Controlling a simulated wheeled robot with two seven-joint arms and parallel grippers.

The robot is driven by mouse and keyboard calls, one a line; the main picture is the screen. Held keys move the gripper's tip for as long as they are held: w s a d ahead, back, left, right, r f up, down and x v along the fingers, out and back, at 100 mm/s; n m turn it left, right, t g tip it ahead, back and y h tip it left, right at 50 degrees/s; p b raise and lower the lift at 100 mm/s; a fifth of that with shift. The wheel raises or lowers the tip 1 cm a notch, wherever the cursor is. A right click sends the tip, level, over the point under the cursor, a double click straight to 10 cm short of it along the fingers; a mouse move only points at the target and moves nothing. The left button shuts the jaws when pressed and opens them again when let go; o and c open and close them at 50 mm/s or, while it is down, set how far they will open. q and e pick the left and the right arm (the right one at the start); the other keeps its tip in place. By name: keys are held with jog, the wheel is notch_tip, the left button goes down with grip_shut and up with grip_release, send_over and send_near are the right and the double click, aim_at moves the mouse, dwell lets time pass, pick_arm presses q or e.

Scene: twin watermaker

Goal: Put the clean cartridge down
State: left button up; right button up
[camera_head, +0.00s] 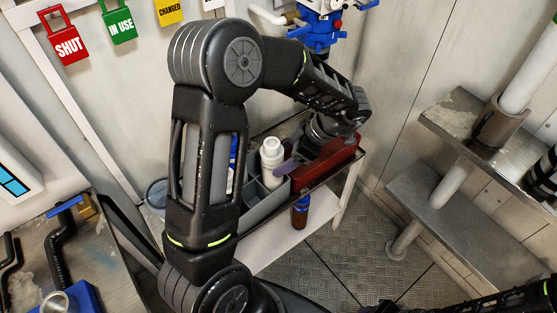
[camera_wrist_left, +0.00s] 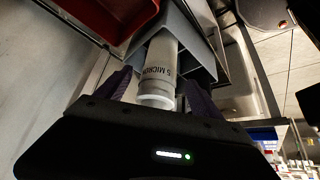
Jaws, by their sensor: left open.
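The clean cartridge (camera_wrist_left: 158,72) is a white cylinder with dark "5 MICRON" lettering. In the left wrist view it sits partly inside a grey bin (camera_wrist_left: 205,58), its near end sticking out. My left gripper (camera_wrist_left: 157,98) is open, with one purple finger on each side of the cartridge; I cannot tell whether they touch it. In the head view my left gripper (camera_head: 288,167) is mostly hidden by its own wrist, over the cart. A white capped cylinder (camera_head: 271,153) stands in the grey bin (camera_head: 263,202) there; I cannot tell if it is the same cartridge.
A red bin (camera_head: 328,160) lies right beside the grey one on the cart (camera_head: 348,188). A brown bottle (camera_head: 300,212) stands by the cart's lower shelf. A workbench (camera_head: 95,250) is at the left.

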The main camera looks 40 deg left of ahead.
pick_arm(q)
jog(key=v, duration=0.7)
jog(key=shift+r+p, duration=0.15)
jog(key=shift+p, duration=0.25)
